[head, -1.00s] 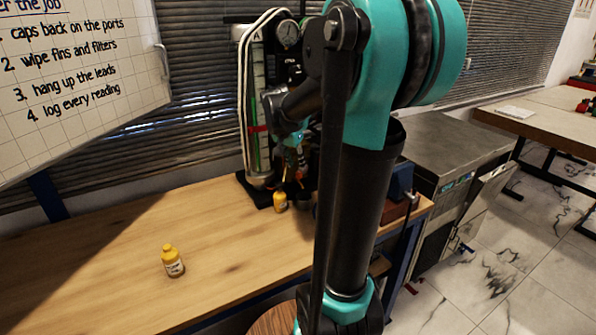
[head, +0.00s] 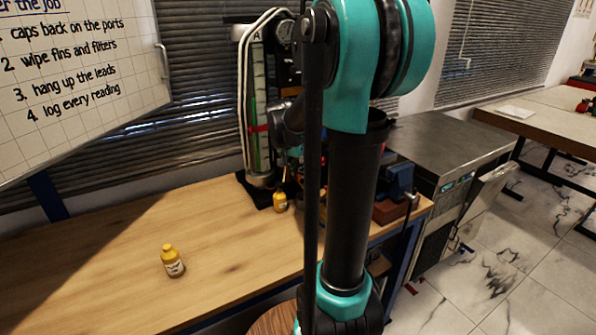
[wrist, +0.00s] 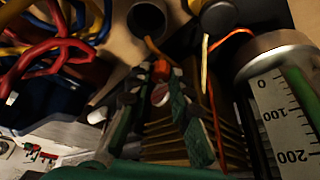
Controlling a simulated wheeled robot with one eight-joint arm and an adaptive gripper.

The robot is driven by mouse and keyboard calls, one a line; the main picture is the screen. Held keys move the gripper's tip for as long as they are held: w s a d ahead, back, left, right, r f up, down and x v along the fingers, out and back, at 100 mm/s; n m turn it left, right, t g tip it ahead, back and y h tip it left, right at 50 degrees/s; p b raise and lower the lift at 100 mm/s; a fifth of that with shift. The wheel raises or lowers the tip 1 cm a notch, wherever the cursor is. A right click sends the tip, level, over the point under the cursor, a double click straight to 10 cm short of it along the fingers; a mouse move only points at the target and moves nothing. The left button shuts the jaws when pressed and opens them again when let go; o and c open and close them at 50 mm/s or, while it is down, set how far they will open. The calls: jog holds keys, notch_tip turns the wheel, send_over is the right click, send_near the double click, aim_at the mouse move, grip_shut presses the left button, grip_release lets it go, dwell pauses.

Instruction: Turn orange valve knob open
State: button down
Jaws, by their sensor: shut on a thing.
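The orange valve knob (wrist: 160,68) shows in the wrist view as a small orange-red piece at the fingertips. My gripper (wrist: 161,84), with green pads on its fingers, is closed around it, and the fingers hide part of it. How far the knob is turned cannot be told. The gauge rig (head: 257,110), with its tall scale tube, stands at the back of the bench in the head view. There my arm hides the knob and most of the gripper. The scale cylinder (wrist: 285,100) is at the right in the wrist view.
A yellow bottle (head: 280,202) stands at the rig's foot, another (head: 172,261) on the open wooden bench (head: 110,255). A blue vise (head: 399,182) is right of my arm. Red, yellow and blue leads (wrist: 45,45) hang close by in the wrist view.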

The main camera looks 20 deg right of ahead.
jog(key=shift+n+t+y, duration=0.3)
jog(key=shift+n+y, duration=0.2)
jog(key=shift+n, duration=1)
jog(key=c, duration=1.6)
grip_release()
jog(key=shift+c, duration=0.2)
jog(key=v, duration=1.2)
jog(key=shift+s, duration=0.1)
